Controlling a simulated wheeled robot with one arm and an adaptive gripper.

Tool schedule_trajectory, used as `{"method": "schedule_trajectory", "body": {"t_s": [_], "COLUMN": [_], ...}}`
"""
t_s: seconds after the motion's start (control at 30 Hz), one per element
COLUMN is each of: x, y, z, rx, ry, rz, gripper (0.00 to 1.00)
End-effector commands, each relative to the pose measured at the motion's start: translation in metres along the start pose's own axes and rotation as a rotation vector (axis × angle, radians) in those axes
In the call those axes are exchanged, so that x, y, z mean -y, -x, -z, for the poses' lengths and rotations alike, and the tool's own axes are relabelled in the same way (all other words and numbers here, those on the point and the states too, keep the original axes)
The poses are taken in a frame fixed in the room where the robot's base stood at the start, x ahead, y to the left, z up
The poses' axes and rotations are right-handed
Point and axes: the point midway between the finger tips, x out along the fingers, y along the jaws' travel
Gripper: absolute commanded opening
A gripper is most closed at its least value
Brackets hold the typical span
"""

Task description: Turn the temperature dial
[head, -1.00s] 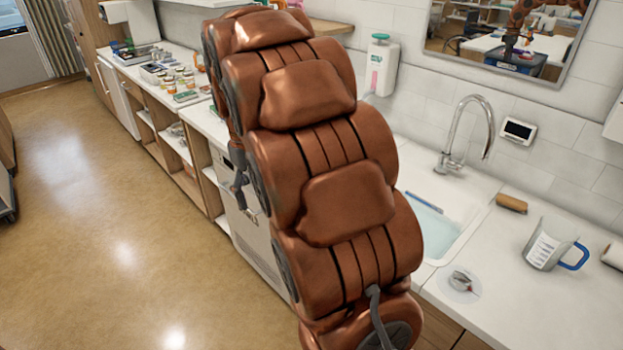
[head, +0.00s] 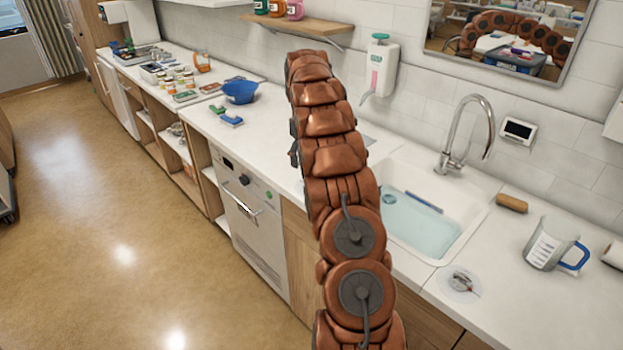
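A white built-in appliance (head: 240,228) stands under the counter left of my arm. Its front panel carries a round black dial (head: 244,180), with small marks too fine to read. A bar handle (head: 241,208) sits below the dial. My arm rises through the middle of the head view, right of the appliance. A small dark grey part (head: 293,154) shows at the arm's left edge. It may belong to my gripper, but the fingers are hidden behind the arm. The dial is in clear view and nothing touches it.
The counter above holds a blue bowl (head: 239,92) and a blue-green item (head: 227,116). The sink (head: 415,225), a measuring jug (head: 548,243) and a brown roll (head: 512,203) are to the right. The floor (head: 130,230) in front of the appliance is clear.

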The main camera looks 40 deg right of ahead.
Motion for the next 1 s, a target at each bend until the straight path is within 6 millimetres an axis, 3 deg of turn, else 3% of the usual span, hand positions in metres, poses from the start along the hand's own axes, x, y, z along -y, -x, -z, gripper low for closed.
{"method": "schedule_trajectory", "body": {"t_s": [0.1,0.3,0.57,1.0], "x": [-0.019,-0.031,-0.030,-0.030], "y": [-0.013,-0.021,-0.038,-0.090], "z": [0.002,0.002,0.002,0.003], "rx": [-0.009,-0.014,-0.010,-0.014], "ry": [0.005,0.011,0.013,0.012], "rz": [0.005,0.009,0.011,0.009], "gripper": [0.73,0.73,0.73,0.73]}}
